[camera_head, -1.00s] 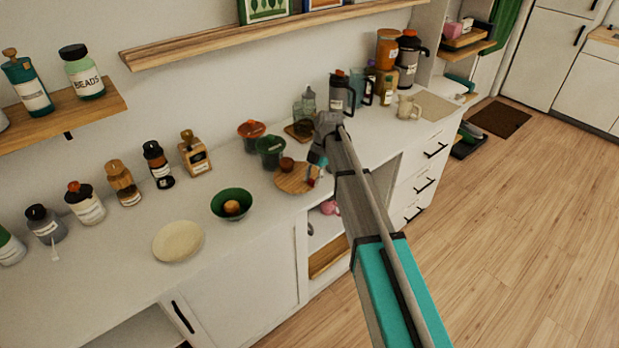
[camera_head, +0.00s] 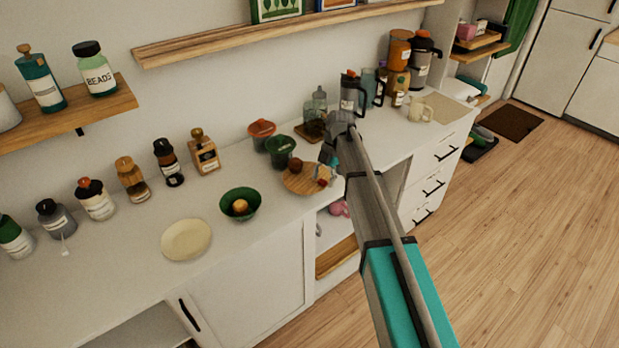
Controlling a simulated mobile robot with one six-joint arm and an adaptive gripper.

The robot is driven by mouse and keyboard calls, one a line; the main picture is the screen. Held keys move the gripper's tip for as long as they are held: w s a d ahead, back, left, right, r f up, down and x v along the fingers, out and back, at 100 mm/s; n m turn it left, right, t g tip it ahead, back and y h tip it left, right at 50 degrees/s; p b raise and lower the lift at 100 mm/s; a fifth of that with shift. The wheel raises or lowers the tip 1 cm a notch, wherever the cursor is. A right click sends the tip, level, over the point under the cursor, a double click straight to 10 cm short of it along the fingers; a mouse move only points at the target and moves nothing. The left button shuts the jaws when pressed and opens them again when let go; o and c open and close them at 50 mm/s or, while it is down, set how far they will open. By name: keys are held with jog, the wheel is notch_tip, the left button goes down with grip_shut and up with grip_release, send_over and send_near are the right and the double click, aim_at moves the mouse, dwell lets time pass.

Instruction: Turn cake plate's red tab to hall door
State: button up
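The cake plate (camera_head: 300,184) is a round wooden board on the white counter, near its front edge. A small brown cake (camera_head: 295,164) sits toward its back. The red tab (camera_head: 322,183) shows at the plate's right side, just below my gripper. My gripper (camera_head: 328,172) points down over the right part of the plate, at or very close to the tab. I cannot tell whether it touches the tab or whether its fingers are apart. My arm hides some of the counter to the right of the plate. The hall door cannot be made out.
A green bowl (camera_head: 240,217) with a round orange-brown item and a cream plate (camera_head: 187,252) stand to the left. Red (camera_head: 262,128) and green (camera_head: 279,152) pots stand behind the plate. A glass jar (camera_head: 319,105) and dark-lidded press (camera_head: 350,90) stand close behind my gripper.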

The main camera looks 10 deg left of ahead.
jog(key=shift+c, duration=0.2)
jog(key=shift+s, duration=0.15)
jog(key=c, duration=0.4)
jog(key=shift+s+a+h, duration=0.3)
jog(key=shift+s, duration=0.2)
jog(key=c, duration=0.5)
jog(key=s+a+t+h, duration=0.1)
jog(key=s, duration=0.1)
jog(key=s+a+t+h+p, duration=0.1)
jog(key=s+t, duration=0.1)
jog(key=s+a+t+h, duration=0.1)
jog(key=s+t+h, duration=0.1)
jog(key=shift+s+r+m+p, duration=0.25)
jog(key=shift+r+m+p, duration=0.05)
jog(key=shift+r+p, duration=0.05)
grip_shut()
jog(key=s+a+r+n+t+h, duration=0.1)
jog(key=s+a+r+t+h, duration=0.1)
jog(key=s+r+t, duration=0.3)
jog(key=shift+a+r+t+p, duration=0.4)
jog(key=shift+a+t, duration=0.35)
jog(key=shift+t, duration=0.05)
jog(key=shift+s, duration=0.1)
